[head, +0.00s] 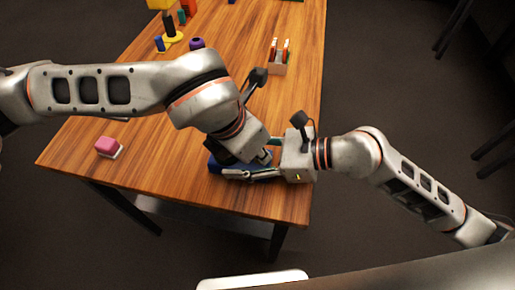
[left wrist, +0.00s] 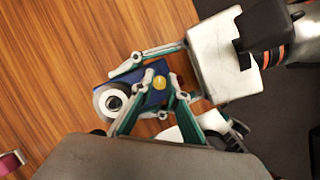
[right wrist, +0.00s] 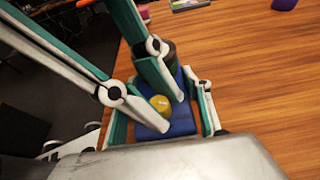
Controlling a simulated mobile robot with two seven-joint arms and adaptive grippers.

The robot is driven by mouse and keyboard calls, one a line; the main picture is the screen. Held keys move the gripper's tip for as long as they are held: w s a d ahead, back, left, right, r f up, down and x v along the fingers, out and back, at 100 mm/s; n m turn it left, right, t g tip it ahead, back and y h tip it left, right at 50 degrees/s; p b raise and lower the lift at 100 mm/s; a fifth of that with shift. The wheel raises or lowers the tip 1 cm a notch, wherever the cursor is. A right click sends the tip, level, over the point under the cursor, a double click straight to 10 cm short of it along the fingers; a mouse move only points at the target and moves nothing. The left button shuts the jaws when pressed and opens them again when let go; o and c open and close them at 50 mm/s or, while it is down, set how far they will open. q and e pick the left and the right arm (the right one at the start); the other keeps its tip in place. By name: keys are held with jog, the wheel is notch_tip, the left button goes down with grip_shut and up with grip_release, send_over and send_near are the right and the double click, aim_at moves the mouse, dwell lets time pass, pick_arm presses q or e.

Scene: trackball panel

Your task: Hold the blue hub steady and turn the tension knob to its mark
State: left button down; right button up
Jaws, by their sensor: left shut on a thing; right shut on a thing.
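The blue hub (left wrist: 151,99) lies on the table near its front edge; it also shows in the right wrist view (right wrist: 181,121). A yellow knob (right wrist: 160,103) sits on its top and also shows in the left wrist view (left wrist: 160,82). My right gripper (right wrist: 160,118) is shut on the blue hub, with a finger on each side. My left gripper (left wrist: 155,93) reaches in from above and is shut on the yellow knob. A mark for the knob cannot be made out. In the head view the arms hide most of the hub.
A silver ring with a dark centre (left wrist: 112,102) is at the hub's end. A pink block (head: 108,146) stands at the table's left front. A small rack (head: 278,62), a purple cup (head: 197,43) and a yellow stand (head: 172,43) are farther back. The table's front edge is close.

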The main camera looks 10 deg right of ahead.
pick_arm(q)
jog(key=n+t+y, duration=0.1)
jog(key=n, duration=0.3)
jog(key=shift+d+n, duration=0.1)
jog(key=shift+n, duration=0.2)
jog(key=n+y, duration=0.2)
jog(key=n, duration=0.3)
jog(key=shift+t, duration=0.4)
jog(key=c, duration=2.2)
grip_release()
jog(key=shift+c, duration=0.2)
jog(key=v, duration=1.2)
jog(key=shift+d, duration=0.2)
jog(key=shift+r, duration=0.1)
